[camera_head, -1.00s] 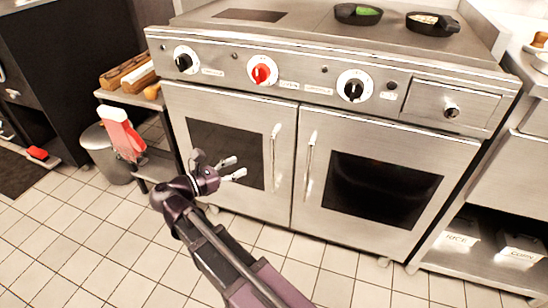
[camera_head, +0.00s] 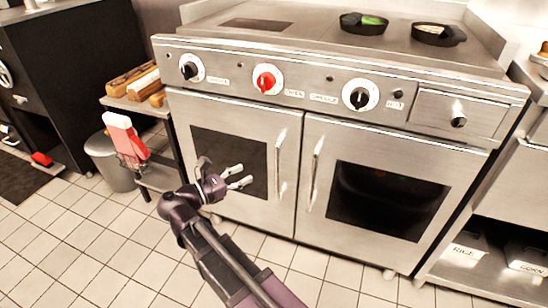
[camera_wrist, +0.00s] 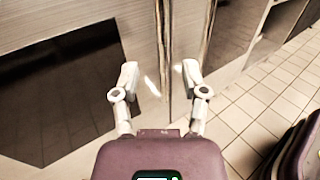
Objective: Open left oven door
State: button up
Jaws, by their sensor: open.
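The left oven door (camera_head: 262,122) is shut. It is steel with a dark window and a vertical bar handle (camera_head: 279,165) near its right edge. The right oven door (camera_head: 305,235) is also shut, and its handle (camera_head: 314,175) stands close beside the left one. My gripper (camera_head: 246,175) is open and empty, in front of the left door's window and a little left of its handle in the head view. In the wrist view the open fingers (camera_wrist: 160,74) point at the oven front, with the left handle (camera_wrist: 162,35) upright beyond the gap. I see no contact with it.
Knobs, including a red one (camera_head: 266,82), line the panel above the doors. Two pans (camera_head: 438,38) sit on the stovetop. A side shelf (camera_head: 150,108) with a red and white box (camera_head: 124,137) and a bin (camera_head: 104,155) stand at left. The tiled floor in front is open.

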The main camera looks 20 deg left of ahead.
jog(key=x, duration=1.1)
jog(key=shift+w+d, duration=0.25)
